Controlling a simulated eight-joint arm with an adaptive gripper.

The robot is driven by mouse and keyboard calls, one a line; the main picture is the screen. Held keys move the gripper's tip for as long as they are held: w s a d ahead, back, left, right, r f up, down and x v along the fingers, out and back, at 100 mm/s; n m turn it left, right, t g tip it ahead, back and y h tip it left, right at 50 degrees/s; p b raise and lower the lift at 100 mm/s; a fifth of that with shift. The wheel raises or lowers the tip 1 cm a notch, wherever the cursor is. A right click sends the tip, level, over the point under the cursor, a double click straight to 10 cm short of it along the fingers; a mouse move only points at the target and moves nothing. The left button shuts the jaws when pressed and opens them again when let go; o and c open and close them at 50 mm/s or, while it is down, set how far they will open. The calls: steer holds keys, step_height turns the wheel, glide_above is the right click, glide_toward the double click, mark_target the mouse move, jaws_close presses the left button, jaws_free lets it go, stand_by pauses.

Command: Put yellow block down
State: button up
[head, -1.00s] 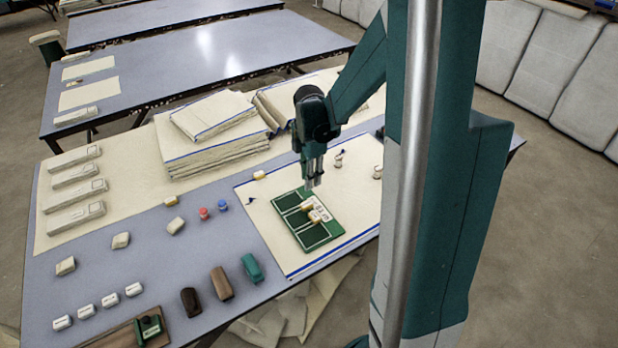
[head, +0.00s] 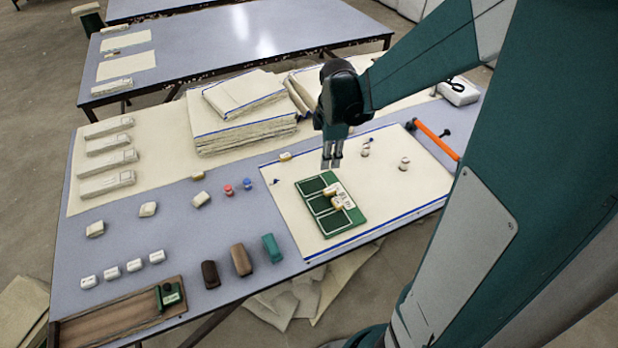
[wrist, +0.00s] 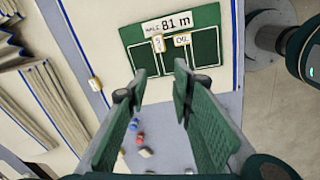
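Two small yellow-and-white blocks lie on the green board (head: 325,228): one yellow block (head: 331,191) and another (head: 338,203) beside it. In the wrist view they show as a block (wrist: 158,43) and a block marked with letters (wrist: 182,39), below the board's white "81 m" label (wrist: 168,23). A third yellow-and-white block (head: 285,156) lies near the cloth's far left edge; it also shows in the wrist view (wrist: 95,84). My gripper (head: 332,166) hangs above the far side of the board. Its green fingers (wrist: 158,82) are apart, with nothing between them.
The board lies on a cream cloth (head: 400,190) with blue edges. Folded cloth stacks (head: 245,130) stand behind. Red (head: 228,190) and blue (head: 247,184) pieces sit left of the cloth. An orange-handled tool (head: 437,140) lies right. Bare table (head: 190,230) shows at left.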

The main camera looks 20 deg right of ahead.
steer(key=s+a+r+m+t, duration=0.6)
steer(key=s+a+r+m, duration=0.8)
steer(key=s, duration=0.3)
steer(key=shift+s+a+r+m, duration=0.15)
steer(key=shift+a+r+m, duration=0.05)
steer(key=shift+a+m, duration=0.35)
steer(key=shift+o, duration=0.5)
steer(key=shift+o, duration=1.3)
